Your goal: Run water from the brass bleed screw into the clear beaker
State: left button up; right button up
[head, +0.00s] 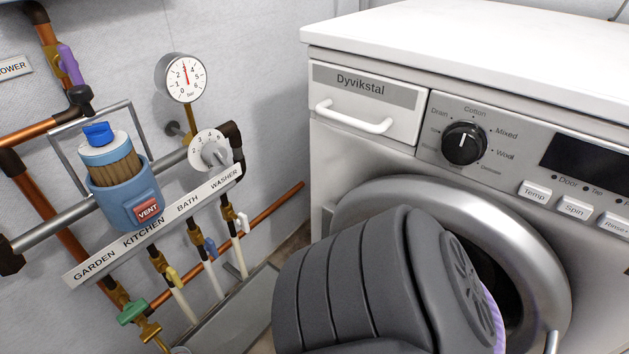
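A small brass fitting (150,332) at the bottom left, below the green-handled valve, looks like the brass bleed screw. Just under it, a thin pale curved rim (180,350) shows at the bottom edge of the head view. It may be the clear beaker; the rest is cut off, so I cannot tell its contents. I see no water running. Neither of my grippers is in view. A large dark grey ribbed link of my own arm fills the lower middle and hides part of the washing machine.
The wall manifold carries a label strip (150,226), a blue filter housing (128,195), a pressure gauge (185,78), a numbered dial (209,150) and a green valve handle (131,312). A grey trough (232,312) runs below. The washing machine (352,180) stands at right.

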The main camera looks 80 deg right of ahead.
aim_at(151, 330)
jog(key=z, duration=1.05)
